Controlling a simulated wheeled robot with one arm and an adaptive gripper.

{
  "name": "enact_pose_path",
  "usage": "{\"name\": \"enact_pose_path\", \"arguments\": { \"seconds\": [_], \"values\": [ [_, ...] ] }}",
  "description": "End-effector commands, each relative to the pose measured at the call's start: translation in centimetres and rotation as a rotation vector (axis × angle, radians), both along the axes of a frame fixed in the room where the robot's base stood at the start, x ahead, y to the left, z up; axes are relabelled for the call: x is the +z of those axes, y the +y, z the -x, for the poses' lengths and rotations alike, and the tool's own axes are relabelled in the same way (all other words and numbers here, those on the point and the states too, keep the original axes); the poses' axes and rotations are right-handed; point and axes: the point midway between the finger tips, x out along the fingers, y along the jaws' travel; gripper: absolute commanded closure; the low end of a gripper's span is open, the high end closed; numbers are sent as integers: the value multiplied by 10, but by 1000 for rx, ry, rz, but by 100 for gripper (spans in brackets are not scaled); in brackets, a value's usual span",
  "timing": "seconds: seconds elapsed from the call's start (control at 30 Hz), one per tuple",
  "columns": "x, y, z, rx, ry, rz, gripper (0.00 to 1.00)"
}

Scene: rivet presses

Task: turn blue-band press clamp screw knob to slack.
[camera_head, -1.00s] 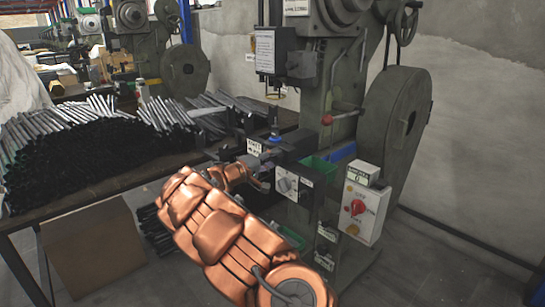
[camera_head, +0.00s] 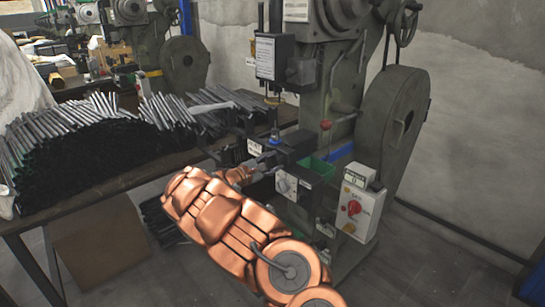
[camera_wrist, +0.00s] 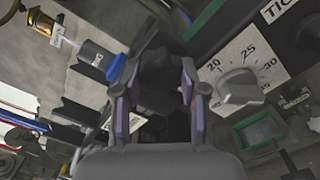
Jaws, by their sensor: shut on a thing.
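The press with the blue band (camera_head: 274,140) stands at the centre right in the head view. In the wrist view the blue band (camera_wrist: 117,67) rings a dark cylinder left of my fingers. A dark, lobed clamp screw knob (camera_wrist: 160,72) sits between my two fingers. My gripper (camera_wrist: 155,88) is shut on this knob, with one finger on each side. In the head view my gripper (camera_head: 264,165) is small and dark against the press front, and the knob cannot be made out there. The knob's underside is hidden by my gripper.
A grey dial knob (camera_wrist: 238,88) on a numbered scale is close to the right of my fingers. A green-rimmed tray (camera_wrist: 258,130) is below it. In the head view a control box (camera_head: 360,212) with a red switch is at right, and a table of metal rods (camera_head: 75,150) at left.

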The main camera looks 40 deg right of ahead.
Motion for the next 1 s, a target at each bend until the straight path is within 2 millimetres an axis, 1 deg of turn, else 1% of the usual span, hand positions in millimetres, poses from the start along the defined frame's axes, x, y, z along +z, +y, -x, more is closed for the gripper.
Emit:
{"name": "enact_pose_path", "arguments": {
  "seconds": [0.03,0.37,0.7,1.0],
  "values": [
    [3,0,0,1,45,-3,93],
    [3,0,1,0,357,-8,93],
    [1,1,2,1,675,-17,93],
    [1,0,2,2,893,-21,93]
  ]
}}
